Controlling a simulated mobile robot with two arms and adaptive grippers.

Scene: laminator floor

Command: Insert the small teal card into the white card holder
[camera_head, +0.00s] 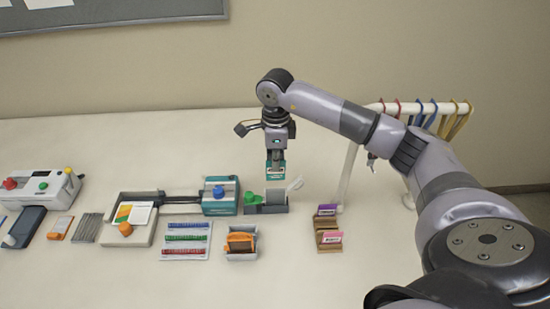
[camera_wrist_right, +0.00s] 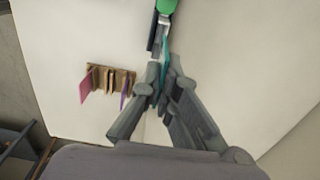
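The small teal card (camera_head: 275,170), with a white patch, hangs upright from the fingertips of my right gripper (camera_head: 275,157). In the wrist view my right gripper (camera_wrist_right: 160,88) is shut on the card (camera_wrist_right: 167,60), seen nearly edge-on. The holder's slot is too small to make out. My left gripper is out of view.
A wooden card rack (camera_head: 328,246) with pink and purple cards stands to the right front. A grey box with an orange item (camera_head: 240,244) is in front. A teal-and-grey device (camera_head: 219,196) stands left. Coloured straps hang on a white rail (camera_head: 415,108) behind my right arm.

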